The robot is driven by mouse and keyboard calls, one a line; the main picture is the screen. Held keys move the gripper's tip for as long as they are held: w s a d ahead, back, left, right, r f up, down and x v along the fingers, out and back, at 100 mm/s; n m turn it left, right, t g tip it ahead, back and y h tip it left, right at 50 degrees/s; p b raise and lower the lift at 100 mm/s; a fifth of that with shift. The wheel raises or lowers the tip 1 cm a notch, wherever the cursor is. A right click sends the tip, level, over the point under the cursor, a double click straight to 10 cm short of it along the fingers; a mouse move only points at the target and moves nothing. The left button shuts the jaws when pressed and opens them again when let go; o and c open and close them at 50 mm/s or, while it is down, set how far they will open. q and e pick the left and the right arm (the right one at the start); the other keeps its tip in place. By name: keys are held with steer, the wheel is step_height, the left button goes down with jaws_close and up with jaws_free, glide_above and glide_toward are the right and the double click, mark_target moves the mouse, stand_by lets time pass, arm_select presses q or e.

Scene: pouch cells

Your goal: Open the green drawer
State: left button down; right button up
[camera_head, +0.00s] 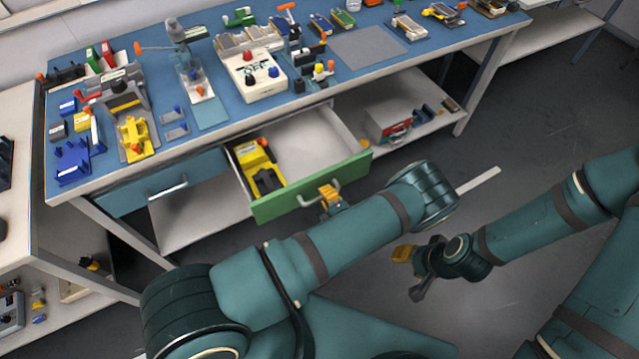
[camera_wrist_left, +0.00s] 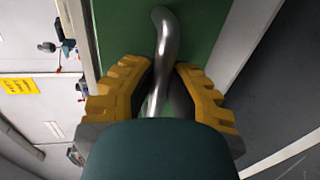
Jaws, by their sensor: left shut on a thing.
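The green drawer (camera_head: 312,187) stands pulled out from under the blue workbench, with its white inside showing. A yellow and black tool (camera_head: 257,168) lies in its left part. My left gripper (camera_head: 329,195) is at the drawer front, shut on the metal handle (camera_head: 308,201). In the left wrist view, the yellow fingers of my left gripper (camera_wrist_left: 162,95) sit on both sides of the curved handle (camera_wrist_left: 165,45), against the green front (camera_wrist_left: 125,30). My right gripper (camera_head: 408,268) hangs over the floor, away from the drawer; its finger gap is unclear.
A closed blue drawer (camera_head: 163,182) with its own handle is left of the green one. The blue bench top (camera_head: 220,146) carries many tools and fixtures. A lower shelf (camera_head: 425,125) holds a grey and red box (camera_head: 388,122). Open floor (camera_head: 520,130) lies to the right.

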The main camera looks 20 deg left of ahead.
arm_select(q)
steer(key=shift+s+d, duration=0.3)
steer(key=shift+d, duration=0.05)
steer(key=c, duration=0.9)
jaws_free()
steer(key=shift+c, duration=0.2)
step_height(320, 180, up, 10)
